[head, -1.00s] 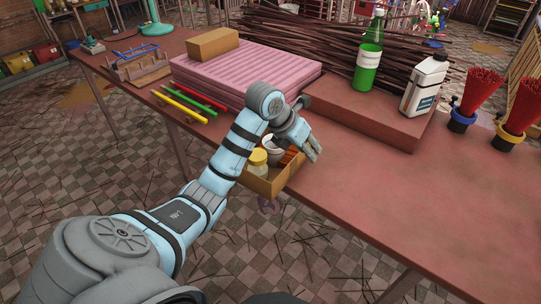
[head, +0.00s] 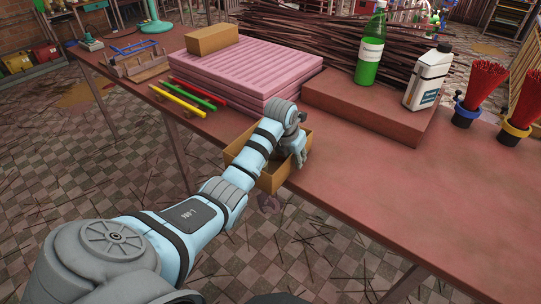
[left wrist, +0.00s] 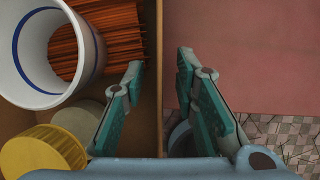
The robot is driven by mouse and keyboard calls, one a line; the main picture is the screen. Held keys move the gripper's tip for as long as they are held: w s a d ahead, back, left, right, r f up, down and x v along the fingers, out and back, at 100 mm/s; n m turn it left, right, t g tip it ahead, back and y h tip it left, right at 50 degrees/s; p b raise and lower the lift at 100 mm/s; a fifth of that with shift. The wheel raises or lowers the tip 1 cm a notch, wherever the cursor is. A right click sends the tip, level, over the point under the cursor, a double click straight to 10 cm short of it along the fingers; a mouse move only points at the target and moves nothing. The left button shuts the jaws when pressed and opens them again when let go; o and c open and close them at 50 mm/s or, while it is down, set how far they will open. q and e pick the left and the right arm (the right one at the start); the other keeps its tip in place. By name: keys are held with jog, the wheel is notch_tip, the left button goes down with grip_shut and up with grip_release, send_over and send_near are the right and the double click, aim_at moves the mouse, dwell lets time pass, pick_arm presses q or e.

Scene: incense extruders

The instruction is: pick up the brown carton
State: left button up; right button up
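An open brown carton (head: 271,184) stands at the table's front edge. My left gripper (head: 299,158) is over its right side in the head view, and my arm hides much of the carton. In the left wrist view, the carton's wall (left wrist: 151,45) runs between the two teal fingers of my left gripper (left wrist: 158,72). The fingers are apart, one inside and one outside the wall. The carton holds a white cup with a blue band (left wrist: 50,45), orange-brown sticks (left wrist: 112,40) and a yellow-lidded jar (left wrist: 40,155). My right gripper is not in view.
A closed brown box (head: 211,39) lies on a pink stack (head: 240,75). A green bottle (head: 370,50) and a white jug (head: 428,78) stand on a reddish slab (head: 350,108). Coloured rods (head: 195,95) lie to the left.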

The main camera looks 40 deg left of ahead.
pick_arm(q)
jog(key=shift+r, duration=0.1)
grip_shut()
